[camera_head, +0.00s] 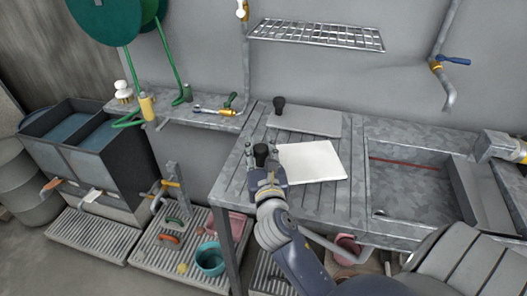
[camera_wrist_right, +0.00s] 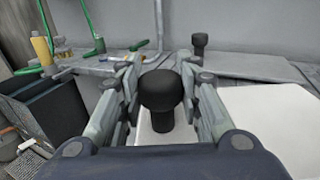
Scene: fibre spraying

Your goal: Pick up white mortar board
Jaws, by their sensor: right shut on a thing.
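The white mortar board (camera_head: 312,162) lies on the slatted grey table, with a black knob handle (camera_head: 261,152) at its left end. It also shows in the right wrist view (camera_wrist_right: 268,125). My right gripper (camera_head: 261,158) is at that handle. In the right wrist view the black knob (camera_wrist_right: 160,100) stands between the fingers of the gripper (camera_wrist_right: 160,95), which is shut on it; the exact contact is hard to see. The board appears to rest on the table. My left gripper is not in view.
A grey board (camera_head: 305,121) with a black knob lies behind the white one. A metal sink (camera_head: 420,185) is on the right. A wire rack (camera_head: 316,34) hangs on the wall above. A shelf (camera_head: 190,110) with a yellow bottle (camera_head: 146,106) is on the left.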

